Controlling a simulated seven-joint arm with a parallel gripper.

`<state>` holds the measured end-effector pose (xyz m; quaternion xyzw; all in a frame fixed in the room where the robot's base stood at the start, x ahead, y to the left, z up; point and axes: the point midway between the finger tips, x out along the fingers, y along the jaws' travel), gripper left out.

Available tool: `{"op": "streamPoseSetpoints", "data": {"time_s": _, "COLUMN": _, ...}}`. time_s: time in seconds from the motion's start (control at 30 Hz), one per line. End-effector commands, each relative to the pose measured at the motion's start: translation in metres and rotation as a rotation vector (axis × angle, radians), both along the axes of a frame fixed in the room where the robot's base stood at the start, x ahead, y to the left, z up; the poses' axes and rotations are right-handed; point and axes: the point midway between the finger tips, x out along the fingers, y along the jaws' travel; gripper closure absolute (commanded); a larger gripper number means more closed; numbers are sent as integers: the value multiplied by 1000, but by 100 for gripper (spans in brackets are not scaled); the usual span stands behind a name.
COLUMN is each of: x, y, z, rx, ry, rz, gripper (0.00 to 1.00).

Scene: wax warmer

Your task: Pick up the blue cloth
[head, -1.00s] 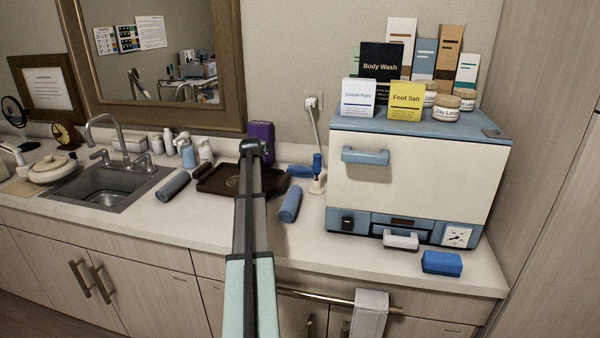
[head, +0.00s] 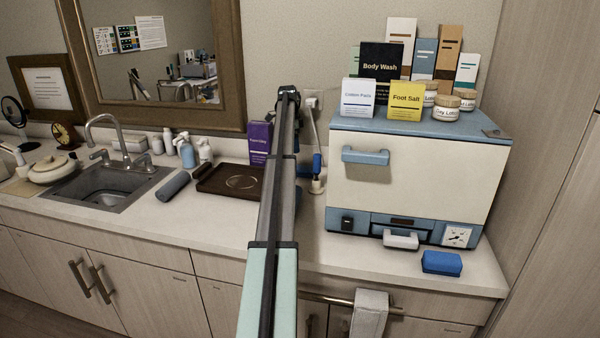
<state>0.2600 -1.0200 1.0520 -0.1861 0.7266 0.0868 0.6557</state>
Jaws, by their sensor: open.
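A small blue folded cloth-like block (head: 441,262) lies on the counter's front right, before the white warmer. A grey-blue rolled towel (head: 173,186) lies right of the sink. A bit of blue (head: 304,171) shows just right of my arm; the arm hides most of what lies there. My gripper (head: 288,94) is the small dark end of my arm, seen from behind, in front of the wall left of the outlet. It is open; its fingers are hard to make out. It is well apart from the blue block and holds nothing that I can see.
The white and blue warmer (head: 413,180) fills the counter's right, with boxes and jars on top. A dark tray (head: 228,181) and a purple box (head: 259,142) stand left of my arm. The counter front (head: 200,225) is clear. A towel (head: 369,313) hangs on the rail.

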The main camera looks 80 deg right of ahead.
Motion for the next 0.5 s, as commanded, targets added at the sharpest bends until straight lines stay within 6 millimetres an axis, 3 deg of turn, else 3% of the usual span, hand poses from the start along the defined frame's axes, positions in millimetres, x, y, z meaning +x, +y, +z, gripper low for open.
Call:
{"op": "streamPoseSetpoints", "data": {"time_s": 0.1, "x": -5, "y": 1, "z": 15, "rx": 72, "ry": 15, "rz": -124, "gripper": 8}}
{"op": "streamPoseSetpoints", "data": {"time_s": 0.23, "x": -8, "y": 5, "z": 20, "rx": 109, "ry": 28, "rz": -190, "gripper": 8}}
{"op": "streamPoseSetpoints", "data": {"time_s": 0.5, "x": -11, "y": 7, "z": -1, "rx": 118, "ry": 31, "rz": -203, "gripper": 8}}
